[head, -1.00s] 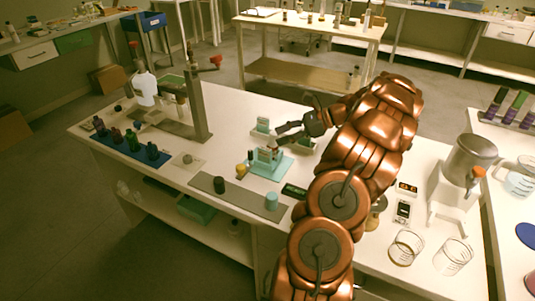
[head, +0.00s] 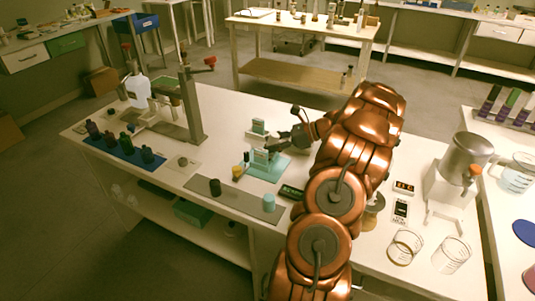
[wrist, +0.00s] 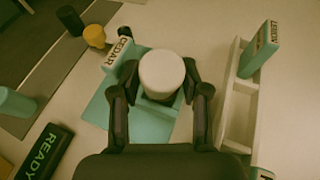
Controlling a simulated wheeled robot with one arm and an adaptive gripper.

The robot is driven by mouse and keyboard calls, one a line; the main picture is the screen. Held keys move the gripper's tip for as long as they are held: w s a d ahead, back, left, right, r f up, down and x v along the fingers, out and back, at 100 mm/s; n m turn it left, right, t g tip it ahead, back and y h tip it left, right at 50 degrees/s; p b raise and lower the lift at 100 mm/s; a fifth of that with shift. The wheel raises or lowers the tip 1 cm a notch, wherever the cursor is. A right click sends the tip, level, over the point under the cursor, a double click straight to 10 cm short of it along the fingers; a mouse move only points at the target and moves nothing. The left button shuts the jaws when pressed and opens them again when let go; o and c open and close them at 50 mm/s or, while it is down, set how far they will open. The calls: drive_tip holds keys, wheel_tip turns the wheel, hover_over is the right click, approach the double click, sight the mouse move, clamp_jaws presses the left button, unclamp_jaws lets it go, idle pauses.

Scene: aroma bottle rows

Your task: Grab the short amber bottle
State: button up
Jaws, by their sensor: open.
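My gripper (wrist: 157,100) is open in the wrist view, with one finger on each side of a white round cap (wrist: 162,72). The body below the cap is hidden, so I cannot tell its colour or height. The cap is above a teal stand (wrist: 148,122), beside a block labelled CEDAR (wrist: 118,54). In the head view, my gripper (head: 272,145) is over the same teal stand (head: 268,172), and its fingers partly hide what stands there. No clearly amber bottle body shows. A small yellow-amber piece (wrist: 95,36) stands just off the stand.
A white tray (wrist: 229,125) with a LEMON block (wrist: 262,48) is close on the right in the wrist view. A READY display (wrist: 45,152) is at lower left. A grey strip (head: 235,199) and a blue mat (head: 125,152) with dark bottles are left in the head view.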

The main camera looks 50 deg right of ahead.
drive_tip(key=shift+w+a+f, duration=0.15)
drive_tip(key=shift+w+a, duration=0.1)
drive_tip(key=shift+w, duration=0.05)
clamp_jaws()
idle(0.5)
